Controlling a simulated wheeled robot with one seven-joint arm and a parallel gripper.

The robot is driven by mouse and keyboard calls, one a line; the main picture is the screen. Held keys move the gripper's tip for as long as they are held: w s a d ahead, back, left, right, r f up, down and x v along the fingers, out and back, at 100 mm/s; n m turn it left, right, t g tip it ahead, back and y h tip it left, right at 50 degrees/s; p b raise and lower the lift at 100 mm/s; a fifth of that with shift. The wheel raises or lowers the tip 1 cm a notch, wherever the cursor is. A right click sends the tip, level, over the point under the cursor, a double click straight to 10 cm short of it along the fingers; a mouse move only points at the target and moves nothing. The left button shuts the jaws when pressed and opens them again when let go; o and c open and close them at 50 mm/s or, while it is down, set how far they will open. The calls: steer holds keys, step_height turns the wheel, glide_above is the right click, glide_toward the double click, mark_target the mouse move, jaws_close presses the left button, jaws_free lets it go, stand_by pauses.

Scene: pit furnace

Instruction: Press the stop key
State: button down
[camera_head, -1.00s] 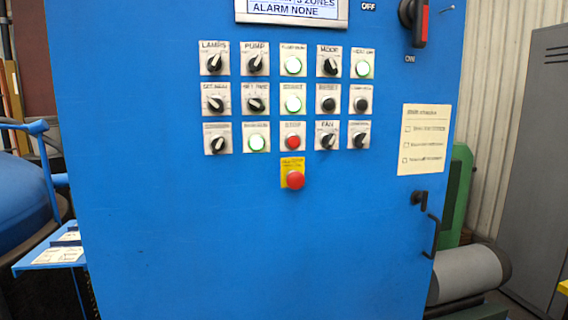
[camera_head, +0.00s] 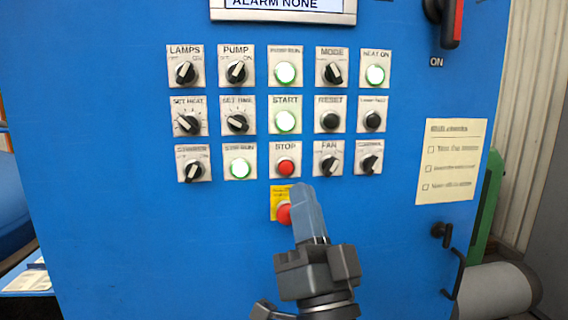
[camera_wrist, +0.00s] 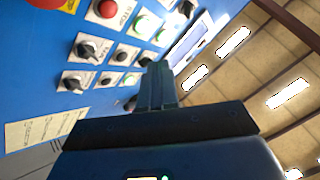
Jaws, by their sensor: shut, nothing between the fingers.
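The red stop key (camera_head: 286,168) sits on a white plate labelled STOP, in the bottom row of the blue panel. It also shows in the wrist view (camera_wrist: 106,8) near the top. My gripper (camera_head: 305,188) is shut and empty, pointing up at the panel. In the head view its tips appear just below and right of the stop key. They overlap part of the red emergency button (camera_head: 283,214) on its yellow plate. I cannot tell how far the tips are from the panel. In the wrist view the fingers (camera_wrist: 155,70) show no contact with the stop key.
The lit green START key (camera_head: 286,121) is directly above the stop key. The FAN knob (camera_head: 328,165) is to its right and a lit green key (camera_head: 240,168) to its left. A paper note (camera_head: 450,160) and a black door handle (camera_head: 455,275) are farther right.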

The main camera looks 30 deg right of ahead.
mark_target(286, 167)
steer(key=shift+w+r, duration=0.1)
steer(key=shift+w, duration=0.05)
steer(key=shift+w+d+b, duration=0.45)
steer(key=shift+w+b, duration=0.3)
steer(key=shift+w, duration=0.6)
steer(key=shift+w+d+b, duration=0.45)
steer(key=shift+w+b, duration=0.35)
steer(key=shift+w, duration=0.6)
steer(key=shift+w+d+b, duration=0.45)
steer(key=shift+w+b, duration=0.3)
steer(key=shift+w, duration=0.6)
steer(key=shift+w+d, duration=0.1)
steer(key=shift+w, duration=0.3)
steer(key=shift+w+d+b, duration=0.15)
steer(key=shift+w+b, duration=0.15)
steer(key=shift+w, duration=0.05)
steer(key=shift+s, duration=0.1)
steer(key=shift+s+a+p, duration=0.3)
steer(key=shift+s+p, duration=0.3)
steer(key=shift+s, duration=0.05)
steer(key=shift+s, duration=0.1)
